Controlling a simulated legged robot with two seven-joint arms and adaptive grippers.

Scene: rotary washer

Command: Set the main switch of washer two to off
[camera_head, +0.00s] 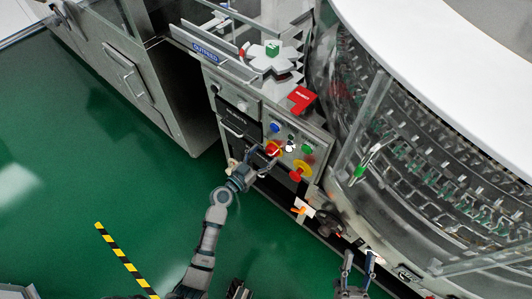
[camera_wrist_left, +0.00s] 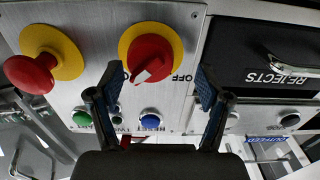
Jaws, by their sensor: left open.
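The main switch (camera_head: 273,148) is a red rotary knob on a round yellow plate on the washer's steel control panel. In the left wrist view the switch (camera_wrist_left: 150,52) is near the centre, its white pointer mark aimed down and slightly left. A label "OFF" shows upside down at the plate's lower right; the left label is mostly hidden by a finger. My left gripper (camera_head: 260,161) is open in front of the switch. In the wrist view its fingers (camera_wrist_left: 159,88) stand either side of the knob, apparently apart from it. My right gripper (camera_head: 358,262) is low at the right, fingers apart and empty.
A red mushroom button on a yellow plate (camera_wrist_left: 30,72) sits beside the switch. A green button (camera_wrist_left: 82,118) and a blue button (camera_wrist_left: 150,118) are close by. The black rejects drawer (camera_wrist_left: 262,60) adjoins the panel. The round washer machine (camera_head: 400,140) stands right; green floor is clear left.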

